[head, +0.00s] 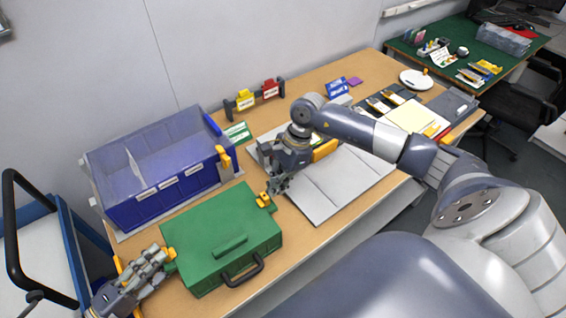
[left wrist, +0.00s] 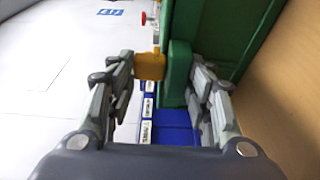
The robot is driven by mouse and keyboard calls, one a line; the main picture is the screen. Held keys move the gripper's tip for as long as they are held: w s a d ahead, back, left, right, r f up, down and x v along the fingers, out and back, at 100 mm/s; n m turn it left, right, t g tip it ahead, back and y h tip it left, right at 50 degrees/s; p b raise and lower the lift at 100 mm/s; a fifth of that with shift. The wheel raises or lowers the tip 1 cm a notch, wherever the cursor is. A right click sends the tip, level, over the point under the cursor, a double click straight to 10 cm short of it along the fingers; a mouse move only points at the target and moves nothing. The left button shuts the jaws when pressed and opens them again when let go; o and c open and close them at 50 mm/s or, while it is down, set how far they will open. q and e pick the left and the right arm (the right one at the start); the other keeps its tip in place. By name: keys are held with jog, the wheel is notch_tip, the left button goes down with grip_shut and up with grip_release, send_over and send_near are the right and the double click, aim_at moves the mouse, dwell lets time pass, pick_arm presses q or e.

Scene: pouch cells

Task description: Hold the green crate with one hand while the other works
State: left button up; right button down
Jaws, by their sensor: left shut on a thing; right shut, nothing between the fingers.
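The green crate (head: 215,222) lies on the wooden table with its lid down and a black handle on its front side. My left gripper (head: 160,262) is at its left edge. In the left wrist view its fingers stand on both sides of a green upright part of the crate (left wrist: 179,75), with an orange latch (left wrist: 150,66) beside it. My right gripper (head: 276,187) is shut and empty, just beyond the crate's far right corner, close to the orange latch (head: 264,200) there. Whether it touches that latch is hard to tell.
A blue bin (head: 170,195) with a clear cover stands behind the crate. A grey sheet (head: 330,190) lies to the right under my right arm. Red and yellow tagged holders (head: 258,97) stand by the wall. Folders and a yellow pad (head: 410,117) lie further right.

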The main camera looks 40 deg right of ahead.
pick_arm(q)
jog(key=shift+d, duration=0.2)
pick_arm(e)
jog(key=shift+s+a, duration=0.1)
jog(key=shift+a, duration=0.35)
jog(key=shift+d, duration=0.1)
pick_arm(q)
jog(key=shift+a, duration=0.15)
pick_arm(e)
jog(key=d+r, duration=0.8)
jog(key=r, duration=0.1)
jog(key=shift+d+r, duration=0.15)
jog(key=shift+d, duration=0.05)
pick_arm(q)
jog(key=o, duration=1.5)
